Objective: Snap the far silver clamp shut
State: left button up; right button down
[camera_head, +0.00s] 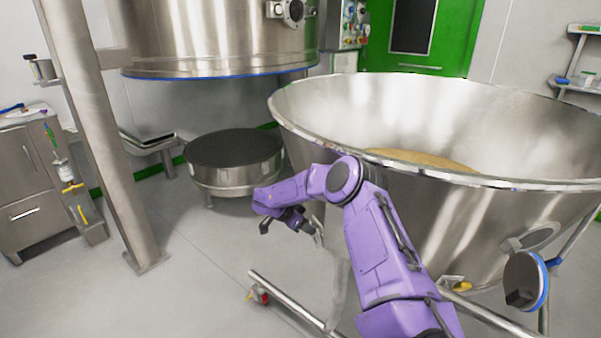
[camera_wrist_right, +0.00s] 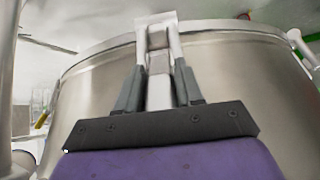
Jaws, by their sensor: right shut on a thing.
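My right gripper (camera_head: 285,220) reaches to the left side of the large steel bowl (camera_head: 450,235), below its rim. In the right wrist view the gripper (camera_wrist_right: 158,48) has its two fingers close together on a narrow silver piece, which I take to be the silver clamp (camera_wrist_right: 158,90). The steel wall of a vessel (camera_wrist_right: 95,95) lies right behind it. In the head view my purple arm and gripper hide most of the clamp, so its exact position, open or closed, cannot be told. My left gripper is not in view.
A steel column (camera_head: 95,130) stands at the left. A low round dark-topped vessel (camera_head: 235,165) stands behind my gripper, with a hanging steel vessel (camera_head: 215,40) above. Stand tubes with a red-marked caster (camera_head: 258,294) lie below. The floor left of them is clear.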

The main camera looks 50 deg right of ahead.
jog(key=shift+s+d, duration=0.15)
jog(key=c, duration=0.8)
grip_release()
jog(key=shift+d, duration=0.1)
jog(key=shift+w+a+r, duration=0.2)
jog(key=shift+a, duration=0.1)
jog(key=p+v, duration=0.1)
jog(key=v, duration=0.9)
jog(key=shift+p, duration=0.35)
jog(key=shift+s, duration=0.1)
